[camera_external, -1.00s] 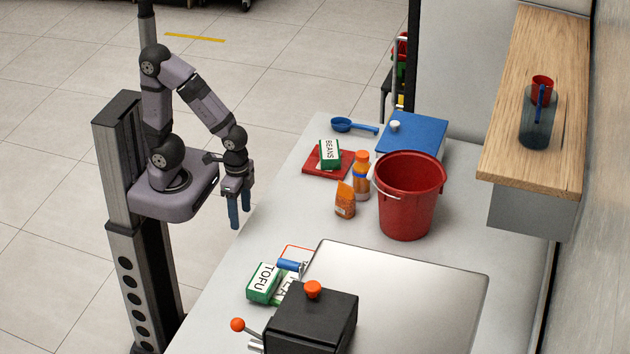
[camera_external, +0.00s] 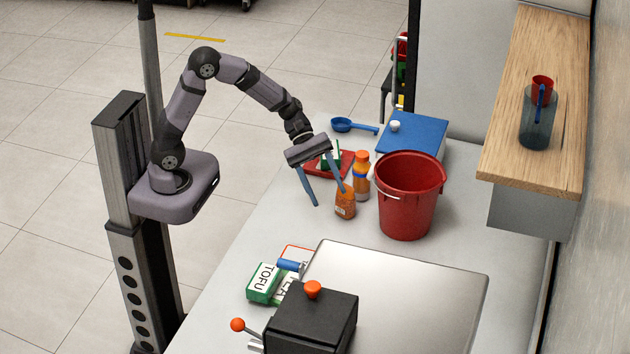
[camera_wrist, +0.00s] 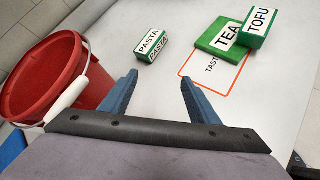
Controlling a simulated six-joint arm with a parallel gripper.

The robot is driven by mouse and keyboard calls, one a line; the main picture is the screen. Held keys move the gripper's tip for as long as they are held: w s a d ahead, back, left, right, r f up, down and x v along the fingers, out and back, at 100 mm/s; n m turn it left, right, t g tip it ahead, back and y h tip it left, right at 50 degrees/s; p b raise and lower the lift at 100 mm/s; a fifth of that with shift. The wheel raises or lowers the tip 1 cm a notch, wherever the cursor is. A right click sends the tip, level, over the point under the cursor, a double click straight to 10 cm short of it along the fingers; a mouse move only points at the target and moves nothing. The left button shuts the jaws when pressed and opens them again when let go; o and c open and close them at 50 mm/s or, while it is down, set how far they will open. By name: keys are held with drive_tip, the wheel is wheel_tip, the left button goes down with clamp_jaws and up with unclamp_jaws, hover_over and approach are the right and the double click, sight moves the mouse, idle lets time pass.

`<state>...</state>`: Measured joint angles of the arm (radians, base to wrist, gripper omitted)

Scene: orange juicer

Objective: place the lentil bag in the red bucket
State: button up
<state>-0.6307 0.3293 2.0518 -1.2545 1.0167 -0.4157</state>
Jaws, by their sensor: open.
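The small orange bag (camera_external: 345,207), which I take for the lentil bag, stands on the counter in the external view, just left of the red bucket (camera_external: 408,205). My gripper (camera_external: 331,199) is open, its blue fingers spread and pointing down. The right finger overlaps the top of the bag in that view; I cannot tell whether they touch. In the wrist view, the open fingers (camera_wrist: 160,77) have nothing between them, the bag does not show, and the red bucket (camera_wrist: 85,85) with its white handle is at the left.
A red tray (camera_external: 343,163) and blue box (camera_external: 410,136) lie behind. Tofu (camera_wrist: 259,27), tea (camera_wrist: 222,38) and pasta (camera_wrist: 150,46) boxes lie in the wrist view. A black machine (camera_external: 310,325) stands in front.

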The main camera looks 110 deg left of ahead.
drive_tip(key=w+a+n+t, duration=0.2)
drive_tip(key=a+n, duration=0.1)
drive_tip(key=a, duration=0.2)
drive_tip(key=n+t+y, duration=0.2)
drive_tip(key=n, duration=0.5)
approach(353, 207)
drive_tip(key=x, duration=0.3)
drive_tip(key=shift+d+f, duration=0.2)
drive_tip(key=shift+f, duration=0.1)
drive_tip(key=shift+p+x, duration=0.95)
drive_tip(key=shift+x, duration=2.8)
drive_tip(key=shift+a, duration=0.2)
drive_tip(key=shift+r, duration=0.1)
drive_tip(key=shift+c, duration=0.4)
drive_tip(key=c, duration=1.2)
drive_tip(key=shift+r, duration=0.2)
